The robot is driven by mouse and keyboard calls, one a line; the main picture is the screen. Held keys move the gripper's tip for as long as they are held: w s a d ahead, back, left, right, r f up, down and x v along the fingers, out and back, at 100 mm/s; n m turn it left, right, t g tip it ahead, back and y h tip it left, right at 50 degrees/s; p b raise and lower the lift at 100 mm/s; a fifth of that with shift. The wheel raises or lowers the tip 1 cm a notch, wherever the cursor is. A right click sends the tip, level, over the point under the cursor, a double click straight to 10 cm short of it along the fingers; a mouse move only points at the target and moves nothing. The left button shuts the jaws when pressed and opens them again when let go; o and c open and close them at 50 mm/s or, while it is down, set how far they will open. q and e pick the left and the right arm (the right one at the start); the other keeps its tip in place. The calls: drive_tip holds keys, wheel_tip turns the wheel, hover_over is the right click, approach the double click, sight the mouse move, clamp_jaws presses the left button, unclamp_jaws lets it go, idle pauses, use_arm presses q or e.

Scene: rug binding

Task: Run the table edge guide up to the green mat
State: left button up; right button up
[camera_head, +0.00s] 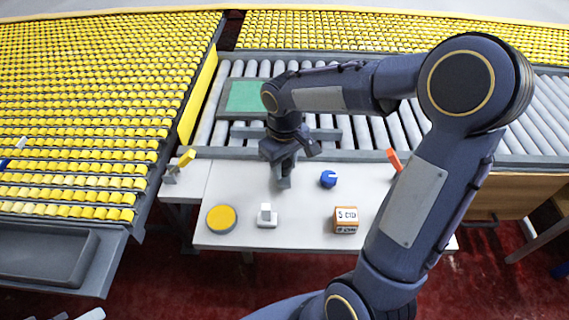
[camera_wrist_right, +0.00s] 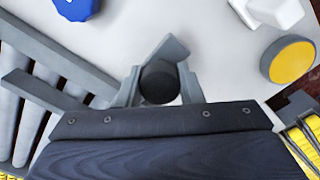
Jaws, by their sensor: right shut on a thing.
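The green mat (camera_head: 248,97) lies on the grey rollers at the back, left of centre. A grey bar (camera_head: 326,134), which looks like the table edge guide, lies across the rollers a little in front of the mat, with a narrow gap between them. My right gripper (camera_head: 284,182) is over the table's rear edge, in front of the bar. In the right wrist view my gripper (camera_wrist_right: 159,88) is shut on a dark round knob (camera_wrist_right: 159,80), with a grey piece beside it. The bar (camera_wrist_right: 50,95) runs under the gripper there; how it joins the knob is hidden. My left gripper is out of view.
The white table (camera_head: 225,185) holds a blue knob (camera_head: 328,179), a yellow-topped disc (camera_head: 221,219), a white block (camera_head: 267,216) and an orange-white box (camera_head: 346,220). A yellow flag (camera_head: 187,157) and an orange one (camera_head: 394,159) stand at the rail. Yellow rollers (camera_head: 80,100) fill the left.

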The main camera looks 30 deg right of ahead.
clamp_jaws()
drive_tip(key=shift+w+d+r, duration=0.1)
drive_tip(key=shift+w, duration=0.1)
drive_tip(key=w+d, duration=0.1)
drive_tip(key=w+d+p, duration=0.1)
drive_tip(key=w, duration=0.1)
drive_tip(key=w+d+p, duration=0.1)
drive_tip(key=w, duration=0.1)
drive_tip(key=shift+w+d, duration=0.25)
drive_tip(key=shift+w, duration=0.05)
drive_tip(key=o, duration=1)
unclamp_jaws()
drive_tip(key=shift+c, duration=0.2)
